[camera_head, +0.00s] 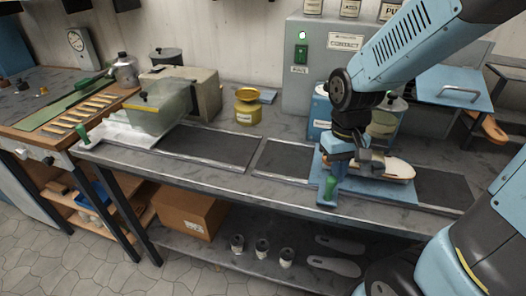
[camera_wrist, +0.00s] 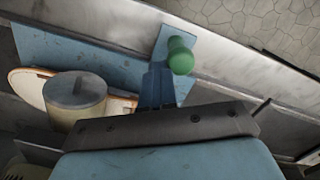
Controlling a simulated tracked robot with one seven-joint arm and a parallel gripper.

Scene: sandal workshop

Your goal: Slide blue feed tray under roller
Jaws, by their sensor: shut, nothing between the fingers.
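The blue feed tray (camera_head: 318,166) lies on the bench track at the right, with a pale sole (camera_head: 398,170) on it. A green knob (camera_head: 329,186) stands on the tray's front tab; in the wrist view the knob (camera_wrist: 180,56) is beside the fingers, and the tray (camera_wrist: 85,50) runs left behind them. My gripper (camera_head: 343,166) is shut and empty, low over the tray close to the knob. In the wrist view my gripper (camera_wrist: 158,86) shows its blue fingers together. Whether they touch the knob or tab I cannot tell. I cannot clearly identify the roller.
A tan cylinder with a grey top (camera_wrist: 75,98) is left of the fingers in the wrist view. A grey control box (camera_head: 336,62) stands behind. Dark track panels (camera_head: 212,146) run left to a press with a clear guard (camera_head: 160,110). A yellow pot (camera_head: 248,106) stands behind the track.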

